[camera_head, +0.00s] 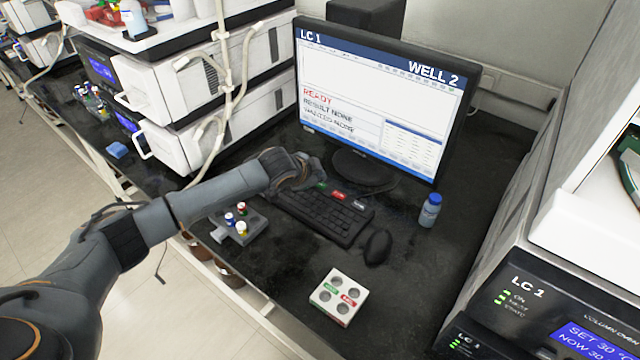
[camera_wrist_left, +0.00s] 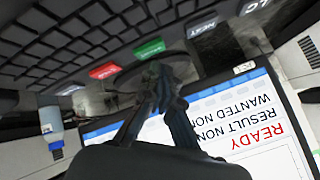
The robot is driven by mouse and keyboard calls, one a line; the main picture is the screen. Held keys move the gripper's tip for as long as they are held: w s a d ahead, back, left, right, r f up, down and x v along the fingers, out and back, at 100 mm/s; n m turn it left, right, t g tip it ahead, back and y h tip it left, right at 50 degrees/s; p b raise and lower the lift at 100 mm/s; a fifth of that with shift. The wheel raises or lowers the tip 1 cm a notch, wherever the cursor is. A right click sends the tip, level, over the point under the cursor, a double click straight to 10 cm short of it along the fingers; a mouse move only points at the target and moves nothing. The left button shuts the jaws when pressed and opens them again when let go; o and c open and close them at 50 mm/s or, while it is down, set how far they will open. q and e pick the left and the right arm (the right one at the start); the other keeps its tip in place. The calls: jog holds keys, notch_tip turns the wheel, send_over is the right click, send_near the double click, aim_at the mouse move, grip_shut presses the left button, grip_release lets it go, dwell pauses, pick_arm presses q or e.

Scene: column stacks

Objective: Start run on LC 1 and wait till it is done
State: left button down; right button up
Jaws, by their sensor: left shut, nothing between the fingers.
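The monitor (camera_head: 375,95) shows "LC 1", "WELL 2", a red "READY", "RESULT NONE" and "WANTED NONE". The screen also shows upside down in the left wrist view (camera_wrist_left: 245,120). Behind the keyboard (camera_head: 325,212) are a green button (camera_head: 321,186), a red button (camera_head: 339,195) and a pale button (camera_head: 358,204). My left gripper (camera_head: 312,182) is shut and empty, close to the green button. In the left wrist view its fingertips (camera_wrist_left: 158,72) are just beside the green button (camera_wrist_left: 150,48); I cannot tell whether they touch it. My right gripper is not in view.
A mouse (camera_head: 377,247) and a blue-capped bottle (camera_head: 430,210) stand right of the keyboard. A white four-hole rack (camera_head: 338,296) sits at the front. A grey holder with vials (camera_head: 238,226) is under my left forearm. An instrument labelled LC 1 (camera_head: 540,310) stands at right.

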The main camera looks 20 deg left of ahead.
pick_arm(q)
jog(key=shift+f, duration=0.1)
jog(key=shift+f, duration=0.35)
dwell(0.3)
jog(key=shift+f, duration=0.45)
dwell(0.4)
dwell(0.3)
jog(key=shift+r+p, duration=0.9)
jog(key=shift+p, duration=0.1)
